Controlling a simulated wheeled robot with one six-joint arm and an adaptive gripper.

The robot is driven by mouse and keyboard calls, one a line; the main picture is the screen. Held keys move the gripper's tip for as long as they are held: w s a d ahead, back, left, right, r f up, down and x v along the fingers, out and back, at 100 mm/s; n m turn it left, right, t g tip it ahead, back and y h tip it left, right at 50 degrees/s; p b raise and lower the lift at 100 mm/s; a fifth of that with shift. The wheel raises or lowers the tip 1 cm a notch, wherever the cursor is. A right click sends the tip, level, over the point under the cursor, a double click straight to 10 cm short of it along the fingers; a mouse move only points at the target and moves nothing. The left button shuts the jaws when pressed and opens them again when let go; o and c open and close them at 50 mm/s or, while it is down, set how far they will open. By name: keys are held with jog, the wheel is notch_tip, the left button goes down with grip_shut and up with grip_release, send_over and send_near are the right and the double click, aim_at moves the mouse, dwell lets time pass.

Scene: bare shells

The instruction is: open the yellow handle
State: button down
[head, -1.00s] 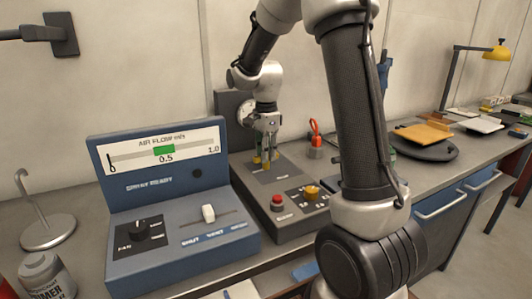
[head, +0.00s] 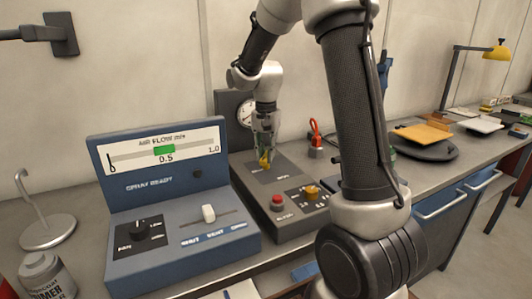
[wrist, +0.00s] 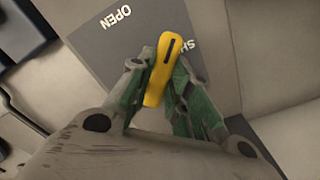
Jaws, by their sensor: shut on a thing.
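The yellow handle (wrist: 163,68) is a narrow bar with a dark line along its top, in the wrist view. It lies over a dark plate (wrist: 112,62) printed with OPEN and a second word partly hidden by the handle. My gripper (wrist: 158,82) is shut on the handle, one green-padded finger on each side. In the head view the gripper (head: 264,155) points down at the rear of the grey control box (head: 300,228), and the handle (head: 265,162) shows a little at the fingertips.
On the same box are a red button (head: 278,201) and a yellow knob (head: 311,191). A blue air-flow console (head: 180,240) stands close on the left.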

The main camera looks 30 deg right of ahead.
aim_at(266, 154)
jog(key=n, duration=0.4)
jog(key=shift+n, duration=2.2)
jog(key=c, duration=1.3)
grip_release()
notch_tip(266, 154, up, 12)
jog(key=shift+w, duration=0.15)
